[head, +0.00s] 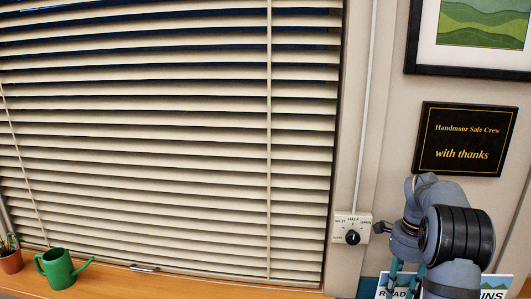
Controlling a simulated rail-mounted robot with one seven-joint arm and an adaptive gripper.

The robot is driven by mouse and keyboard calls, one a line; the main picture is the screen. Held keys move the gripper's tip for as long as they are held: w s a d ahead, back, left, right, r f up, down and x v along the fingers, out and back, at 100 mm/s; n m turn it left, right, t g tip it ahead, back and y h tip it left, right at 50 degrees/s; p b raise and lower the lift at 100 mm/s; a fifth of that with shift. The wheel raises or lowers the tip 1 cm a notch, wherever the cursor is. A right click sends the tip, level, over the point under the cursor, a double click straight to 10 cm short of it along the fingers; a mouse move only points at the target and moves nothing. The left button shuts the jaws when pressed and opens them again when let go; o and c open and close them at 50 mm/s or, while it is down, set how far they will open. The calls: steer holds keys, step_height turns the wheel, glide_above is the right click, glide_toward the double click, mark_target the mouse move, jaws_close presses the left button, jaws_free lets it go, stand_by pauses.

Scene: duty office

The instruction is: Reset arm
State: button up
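My arm is at the lower right of the head view, in front of the wall and a sign. My gripper (400,290) hangs below the wrist and points down, with two teal fingers that stand apart with nothing seen between them. The ends of the fingers are close to the bottom edge of the picture. A small dark part of my wrist sticks out to the left, close to the blind control box but seemingly apart from it.
The control box (341,222) has a black knob (353,237). Slatted blinds (150,140) cover the window. A green watering can (57,268) and potted plant (10,260) stand on the wooden sill (200,287). A plaque (465,138), framed picture (480,70) and partly hidden sign (497,285) are right.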

step_height(320, 180, up, 2)
steer(key=shift+r+p, duration=0.1)
steer(key=shift+p, duration=0.3)
